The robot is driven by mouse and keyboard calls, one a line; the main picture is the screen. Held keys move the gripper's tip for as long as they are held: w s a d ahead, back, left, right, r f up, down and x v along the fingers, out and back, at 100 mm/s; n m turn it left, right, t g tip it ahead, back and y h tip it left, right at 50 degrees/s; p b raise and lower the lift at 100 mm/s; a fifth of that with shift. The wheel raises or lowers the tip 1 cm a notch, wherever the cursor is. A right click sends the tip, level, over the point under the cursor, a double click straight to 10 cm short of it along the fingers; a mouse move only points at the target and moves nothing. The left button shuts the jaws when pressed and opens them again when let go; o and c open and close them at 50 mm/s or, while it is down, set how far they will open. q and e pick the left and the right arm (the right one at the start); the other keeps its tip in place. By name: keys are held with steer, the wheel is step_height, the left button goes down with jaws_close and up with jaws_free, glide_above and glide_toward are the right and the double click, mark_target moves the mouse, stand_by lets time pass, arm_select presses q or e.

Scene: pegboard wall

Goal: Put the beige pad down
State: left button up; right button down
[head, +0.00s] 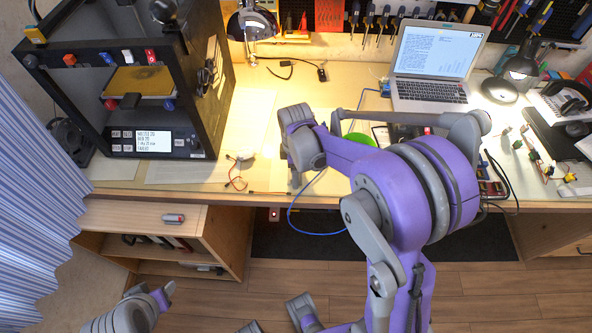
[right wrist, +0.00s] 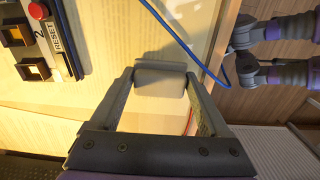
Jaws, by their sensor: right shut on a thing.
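My right gripper (right wrist: 161,84) shows in the right wrist view, with its two dark fingers apart and a greyish-beige block between their tips. This block, which looks like the beige pad (right wrist: 160,80), is held over the pale desk top near its front edge. A shadow lies beside it; I cannot tell whether it touches the desk. In the head view my purple right arm reaches over the desk, and I cannot make out the pad there.
The desk (head: 270,140) has a 3D printer (head: 130,90) at left and a laptop (head: 432,65) at the back. A blue cable (right wrist: 185,45) runs near the pad. A board with a red RESET button (right wrist: 36,10) lies to its left. A green item (head: 361,139) is partly hidden by my arm.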

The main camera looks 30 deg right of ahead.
steer(key=shift+f, duration=0.35)
steer(key=shift+s+a+f+b, duration=0.1)
steer(key=shift+s+f+b, duration=0.15)
steer(key=shift+b, duration=0.3)
jaws_free()
steer(key=shift+w+r+p, duration=0.1)
steer(key=shift+r+p, duration=0.3)
step_height(320, 180, up, 12)
steer(key=p, duration=0.2)
steer(key=s+a+f+m+t, duration=0.1)
steer(key=s+a+m+t, duration=0.1)
steer(key=s+m, duration=0.3)
steer(key=s+a+f+m+t, duration=0.1)
steer(key=s+a+m+t, duration=0.2)
steer(key=s+m, duration=0.3)
steer(key=s+a, duration=0.1)
steer(key=s, duration=0.4)
steer(key=shift+a+m, duration=0.3)
steer(key=shift+a, duration=0.1)
steer(key=shift+r, duration=0.1)
